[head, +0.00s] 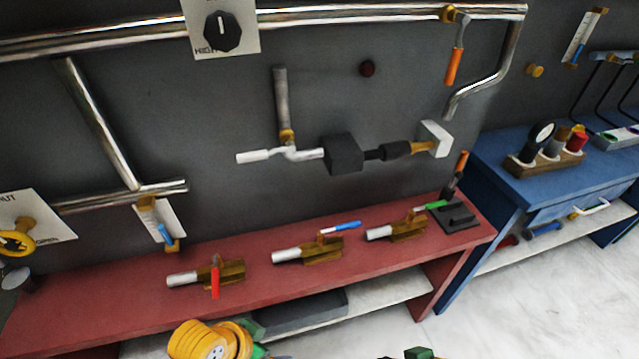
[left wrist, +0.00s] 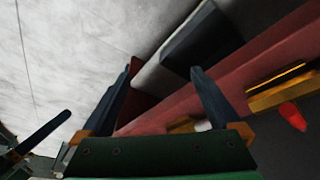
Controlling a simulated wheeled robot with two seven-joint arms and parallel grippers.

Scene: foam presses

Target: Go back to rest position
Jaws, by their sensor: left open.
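My left gripper (left wrist: 163,70) shows in the left wrist view with its two dark blue fingers spread apart and nothing between them. Its green palm crosses the bottom of that view. Beyond the fingers lie the red bench edge and pale floor. In the head view a yellow ribbed arm link of mine shows at the bottom, with the left fingers out of frame. A dark blue finger at the lower left of the left wrist view seems to belong to my right gripper; its other finger cannot be made out.
A red bench (head: 120,305) carries valves with red (head: 215,282), blue (head: 342,227) and green (head: 430,205) handles. A dark grey slab (head: 300,312) lies on the shelf below. Pipes run along the dark wall. A blue table (head: 500,165) stands at right. Pale floor is clear in front.

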